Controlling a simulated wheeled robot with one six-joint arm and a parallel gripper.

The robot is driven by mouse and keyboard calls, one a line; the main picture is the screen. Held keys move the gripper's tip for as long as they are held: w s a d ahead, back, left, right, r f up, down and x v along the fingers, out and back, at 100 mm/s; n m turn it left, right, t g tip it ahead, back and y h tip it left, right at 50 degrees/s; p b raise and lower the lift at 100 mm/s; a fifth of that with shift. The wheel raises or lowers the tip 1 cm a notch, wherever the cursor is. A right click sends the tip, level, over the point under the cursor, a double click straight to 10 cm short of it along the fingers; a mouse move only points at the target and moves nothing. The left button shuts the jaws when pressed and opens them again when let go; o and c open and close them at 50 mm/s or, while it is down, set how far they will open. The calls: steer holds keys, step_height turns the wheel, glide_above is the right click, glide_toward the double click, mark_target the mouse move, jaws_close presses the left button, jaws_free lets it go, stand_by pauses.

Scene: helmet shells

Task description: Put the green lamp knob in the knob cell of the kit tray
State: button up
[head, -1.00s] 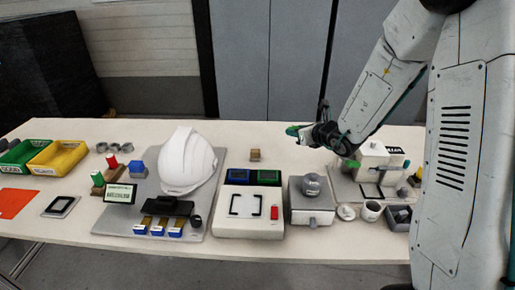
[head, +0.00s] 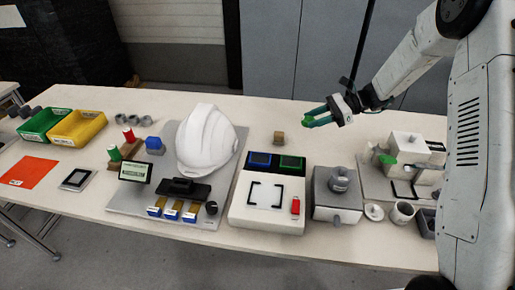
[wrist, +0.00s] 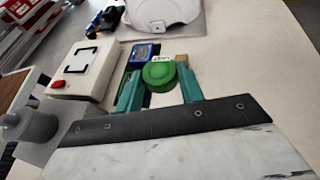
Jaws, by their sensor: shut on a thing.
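The green lamp knob (wrist: 160,73) is a round green disc with a small pale label, held between the teal fingers of my gripper (wrist: 157,88) in the wrist view. In the head view my gripper (head: 316,119) is above the back of the table, right of a small wooden block, with the green knob (head: 307,121) at its fingertips. I cannot tell for sure which item is the kit tray or where its knob cell is. A white box (head: 243,217) with a blue and a green compartment stands at the front middle.
A white helmet shell (head: 205,140) sits on a grey board. The wooden block (head: 279,138) stands behind the white box. A grey fixture (head: 338,200) and a white machine (head: 405,148) stand to the right. Yellow (head: 78,128) and green (head: 45,124) bins are at far left.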

mark_target(310, 148)
steer(key=shift+g, duration=0.3)
steer(key=f, duration=1)
steer(key=shift+s+d+f, duration=0.1)
steer(key=shift+s, duration=0.1)
steer(key=shift+f, duration=0.1)
steer(key=o, duration=0.9)
steer(key=shift+o, duration=0.2)
